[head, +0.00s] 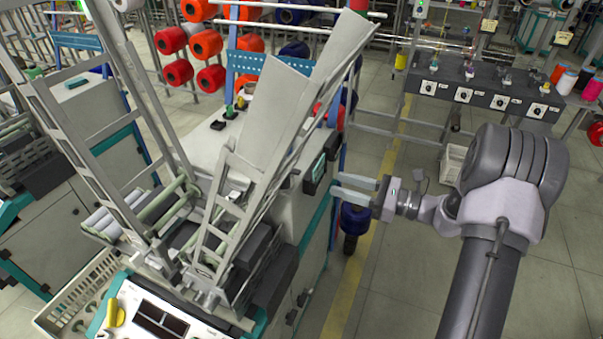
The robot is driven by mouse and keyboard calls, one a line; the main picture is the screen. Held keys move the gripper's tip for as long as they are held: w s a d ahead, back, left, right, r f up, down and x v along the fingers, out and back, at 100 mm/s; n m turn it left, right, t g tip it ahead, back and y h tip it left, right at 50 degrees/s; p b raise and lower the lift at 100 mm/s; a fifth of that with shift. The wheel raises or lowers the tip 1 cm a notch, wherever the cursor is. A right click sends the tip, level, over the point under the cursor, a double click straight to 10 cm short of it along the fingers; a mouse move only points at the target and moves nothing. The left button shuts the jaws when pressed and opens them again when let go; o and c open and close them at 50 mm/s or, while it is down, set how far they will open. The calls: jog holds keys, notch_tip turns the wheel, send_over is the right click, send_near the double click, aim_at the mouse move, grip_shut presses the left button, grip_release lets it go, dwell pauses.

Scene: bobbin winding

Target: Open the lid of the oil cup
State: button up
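My gripper (336,184) is right of the middle of the head view, at the right side of the winding machine (312,215). Its two pale fingers point left and are apart, with nothing visible between them. The fingertips are close to the machine's side in the picture; I cannot tell if they touch it. I cannot make out an oil cup or its lid for sure. A small green and yellow fitting (229,112) stands on the machine's top, too small to identify.
A tall grey slanted frame (262,110) rises from the machine. A dark blue spool (355,218) shows just below my gripper. A crate (453,163) stands on the floor behind my arm. A yellow floor line (352,287) runs beside the machine; floor to its right is largely clear.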

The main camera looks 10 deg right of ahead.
aim_at(300, 173)
jog(key=b+x, duration=0.2)
jog(key=x, duration=0.9)
jog(key=shift+w+a, duration=0.1)
jog(key=shift+a, duration=0.1)
jog(key=shift+c, duration=0.2)
grip_shut()
dwell(0.6)
